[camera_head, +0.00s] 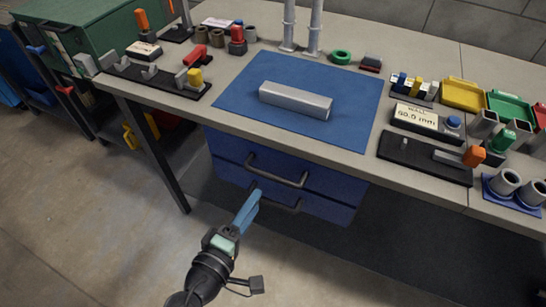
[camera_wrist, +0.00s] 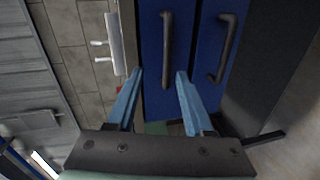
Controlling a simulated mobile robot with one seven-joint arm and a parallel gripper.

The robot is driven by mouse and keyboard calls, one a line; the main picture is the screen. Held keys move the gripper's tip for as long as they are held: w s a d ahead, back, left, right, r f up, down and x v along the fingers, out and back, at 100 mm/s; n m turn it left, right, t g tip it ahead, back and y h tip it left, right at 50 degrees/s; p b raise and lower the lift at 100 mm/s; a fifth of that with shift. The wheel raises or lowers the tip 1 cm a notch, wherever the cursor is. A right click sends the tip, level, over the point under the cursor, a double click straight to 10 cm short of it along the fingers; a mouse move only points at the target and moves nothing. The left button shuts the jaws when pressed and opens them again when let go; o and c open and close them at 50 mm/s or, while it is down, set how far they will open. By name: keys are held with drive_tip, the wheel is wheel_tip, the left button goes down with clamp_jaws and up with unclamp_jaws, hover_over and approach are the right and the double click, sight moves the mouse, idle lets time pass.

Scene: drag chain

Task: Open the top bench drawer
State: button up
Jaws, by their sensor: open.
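The blue top drawer (camera_head: 228,148) sits under the bench top and looks shut. Its dark bar handle (camera_head: 277,172) is bare. In the wrist view, which is turned sideways, the top handle (camera_wrist: 166,50) stands between the lines of my two fingers, just ahead of the tips. My gripper (camera_head: 256,194) is open and empty, with pale blue fingers, in front of the drawers near the handle's left end. The fingers also show in the wrist view (camera_wrist: 160,73), one either side of the handle's line. I see no contact with the handle.
A lower blue drawer (camera_head: 330,207) with its own handle (camera_wrist: 227,48) lies just below. The bench top (camera_head: 225,95) carries a blue mat (camera_head: 240,98) with a grey metal bar (camera_head: 295,100). A bench leg (camera_head: 155,155) stands left. The floor in front is open.

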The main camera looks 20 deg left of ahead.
sight(271, 179)
drive_tip(key=shift+n, duration=0.5)
drive_tip(key=w+f, duration=0.1)
drive_tip(key=w, duration=0.2)
drive_tip(key=w+f, duration=0.1)
drive_tip(key=w, duration=0.3)
drive_tip(key=w+f, duration=0.1)
drive_tip(key=w, duration=0.3)
drive_tip(key=shift+d+f, duration=0.1)
drive_tip(key=shift+f, duration=0.25)
clamp_jaws()
idle(0.6)
